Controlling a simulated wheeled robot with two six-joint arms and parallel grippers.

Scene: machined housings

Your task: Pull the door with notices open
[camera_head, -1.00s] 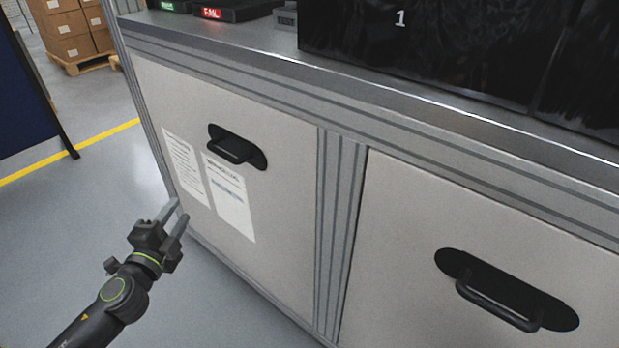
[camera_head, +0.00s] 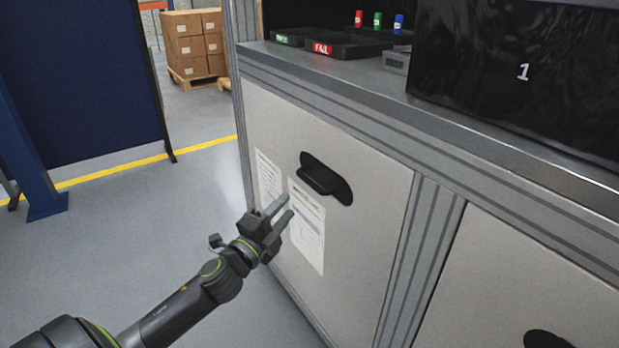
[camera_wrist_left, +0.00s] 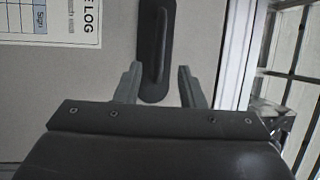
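The door with notices (camera_head: 365,235) is a light grey cabinet panel, shut flush in its frame. Two white notices, a left one (camera_head: 268,180) and a right one (camera_head: 307,235), are on its left part. Its black handle (camera_head: 325,180) sits on a dark oval plate at the upper middle. My left gripper (camera_head: 282,208) is open and empty, below and left of the handle in the head view. In the left wrist view the handle (camera_wrist_left: 158,45) lies ahead, between the lines of the two spread fingers (camera_wrist_left: 158,85), apart from them. My right gripper is out of view.
A second plain door (camera_head: 520,290) with a black handle (camera_head: 547,340) is at the right. The worktop above holds trays (camera_head: 345,46) and a black box (camera_head: 510,80). Clear floor (camera_head: 150,230) lies left of the cabinet. A blue panel (camera_head: 85,80) stands further back.

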